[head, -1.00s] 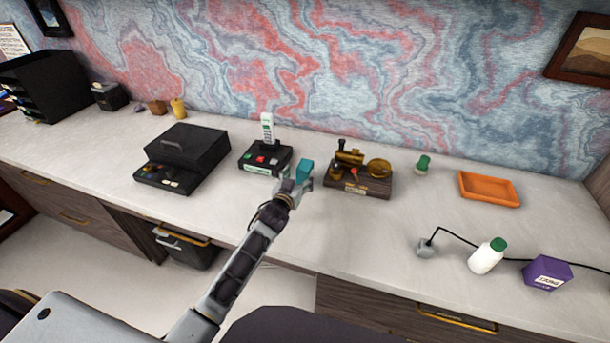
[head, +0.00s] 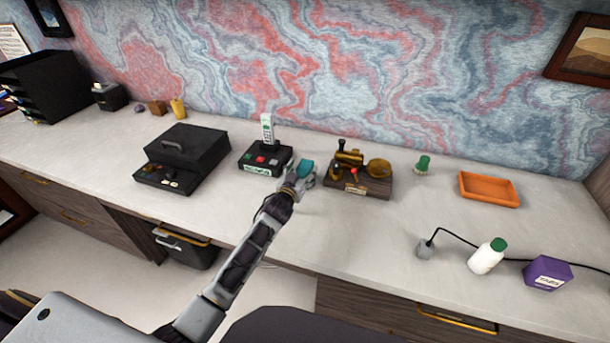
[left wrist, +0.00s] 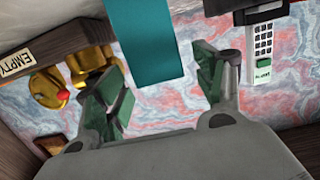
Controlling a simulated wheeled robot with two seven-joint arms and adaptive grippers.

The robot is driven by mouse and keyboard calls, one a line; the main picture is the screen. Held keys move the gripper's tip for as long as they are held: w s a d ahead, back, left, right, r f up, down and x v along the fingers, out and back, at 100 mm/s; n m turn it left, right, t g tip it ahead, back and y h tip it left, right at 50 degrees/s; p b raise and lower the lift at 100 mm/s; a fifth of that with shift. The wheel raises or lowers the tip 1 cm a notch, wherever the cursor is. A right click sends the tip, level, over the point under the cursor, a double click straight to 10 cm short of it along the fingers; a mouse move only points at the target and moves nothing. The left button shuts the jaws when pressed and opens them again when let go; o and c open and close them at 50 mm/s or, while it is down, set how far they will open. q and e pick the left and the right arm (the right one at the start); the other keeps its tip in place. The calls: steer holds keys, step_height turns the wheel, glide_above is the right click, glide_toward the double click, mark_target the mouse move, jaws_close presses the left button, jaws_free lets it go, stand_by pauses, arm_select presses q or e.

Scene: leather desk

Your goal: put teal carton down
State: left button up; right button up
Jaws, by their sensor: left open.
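The teal carton (head: 305,168) is between the phone base and the brass device on the desk, partly hidden behind my left gripper (head: 300,182). In the left wrist view the carton (left wrist: 145,40) shows as a teal block at the top, between and beyond the two fingers. My left gripper (left wrist: 160,90) is open, with gaps between the carton and the green-padded fingers. The carton's base is hidden in the head view, so its contact with the desk cannot be seen. My right gripper is not in view.
The black phone base (head: 264,160) is just left of the carton and the brass device on a wooden base (head: 358,186) just right. An orange tray (head: 489,189), white bottle (head: 486,257) and purple box (head: 547,272) are farther right. The desk front (head: 330,240) is clear.

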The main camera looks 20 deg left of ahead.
mark_target(305, 165)
arm_select(q)
steer(key=shift+w, duration=1.1)
steer(key=shift+w+f, duration=0.15)
steer(key=shift+w, duration=0.55)
steer(key=shift+w+d, duration=0.1)
steer(key=shift+c, duration=0.5)
steer(key=c, duration=1.1)
steer(key=shift+r, duration=0.5)
steer(key=shift+c, duration=0.2)
step_height(305, 165, up, 3)
steer(key=shift+r, duration=0.1)
step_height(305, 165, up, 5)
steer(key=shift+r+p, duration=0.1)
steer(key=shift+p, duration=0.4)
steer(key=shift+r, duration=0.25)
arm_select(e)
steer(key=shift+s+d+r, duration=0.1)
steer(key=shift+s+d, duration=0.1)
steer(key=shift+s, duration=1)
